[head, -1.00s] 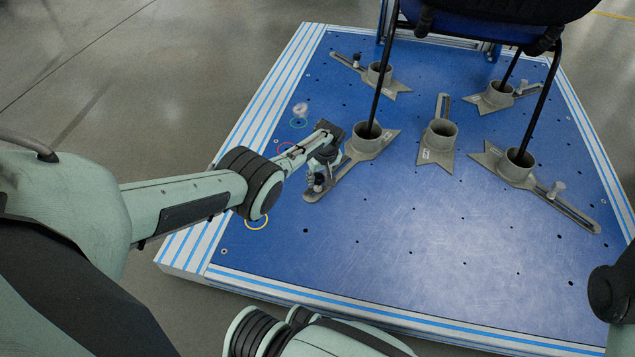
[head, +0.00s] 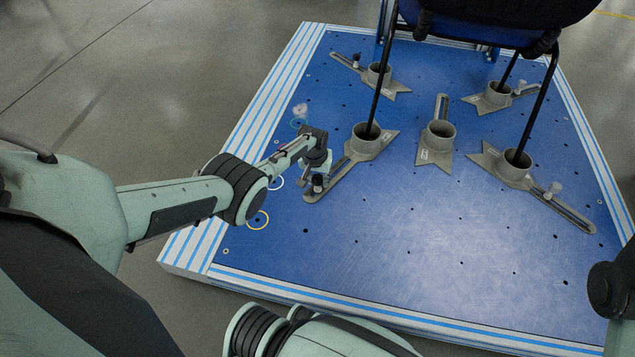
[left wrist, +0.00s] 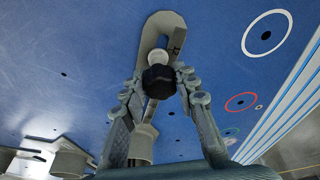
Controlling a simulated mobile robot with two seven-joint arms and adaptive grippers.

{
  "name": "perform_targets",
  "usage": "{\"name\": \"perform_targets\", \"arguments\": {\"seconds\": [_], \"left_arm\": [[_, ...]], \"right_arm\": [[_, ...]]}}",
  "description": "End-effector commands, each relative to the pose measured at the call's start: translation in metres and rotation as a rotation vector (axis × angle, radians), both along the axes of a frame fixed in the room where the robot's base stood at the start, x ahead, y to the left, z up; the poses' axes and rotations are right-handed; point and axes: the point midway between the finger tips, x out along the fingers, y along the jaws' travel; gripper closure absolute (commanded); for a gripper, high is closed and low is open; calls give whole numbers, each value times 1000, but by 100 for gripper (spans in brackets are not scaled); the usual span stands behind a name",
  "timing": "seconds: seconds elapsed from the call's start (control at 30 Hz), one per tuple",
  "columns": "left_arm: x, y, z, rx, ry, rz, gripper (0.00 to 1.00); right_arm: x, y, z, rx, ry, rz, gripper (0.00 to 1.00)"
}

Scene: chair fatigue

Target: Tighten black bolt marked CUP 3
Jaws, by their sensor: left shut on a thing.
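The black bolt (head: 318,183) stands upright in the slotted arm of a grey cup bracket (head: 345,180) on the left of the blue platform. A chair leg stands in this bracket's cup (head: 367,137). I cannot read a cup number. My left gripper (head: 316,177) is at the bolt, its wrist behind and above it in the head view. In the left wrist view the black bolt head (left wrist: 158,82) sits between the two fingers of my left gripper (left wrist: 162,85), which is shut on it. My right gripper is out of view.
Other grey cup brackets stand on the blue platform (head: 370,265): one empty in the middle (head: 438,135), others under chair legs. A pale bolt (head: 553,190) stands in the right front slot. The chair (head: 500,15) overhangs the back. The platform's front is clear.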

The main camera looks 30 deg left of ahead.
Motion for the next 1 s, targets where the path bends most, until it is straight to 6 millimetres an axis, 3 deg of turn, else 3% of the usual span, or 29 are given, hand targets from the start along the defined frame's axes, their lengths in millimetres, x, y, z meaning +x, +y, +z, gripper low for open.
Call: {"name": "perform_targets", "arguments": {"seconds": [0.37,0.7,1.0], "left_arm": [[0,1,0,0,-1,-49,100],[0,1,0,-1,-2,-364,100],[0,1,-1,0,1,-382,100]], "right_arm": [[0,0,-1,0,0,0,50],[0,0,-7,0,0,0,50],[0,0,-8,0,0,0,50]]}}
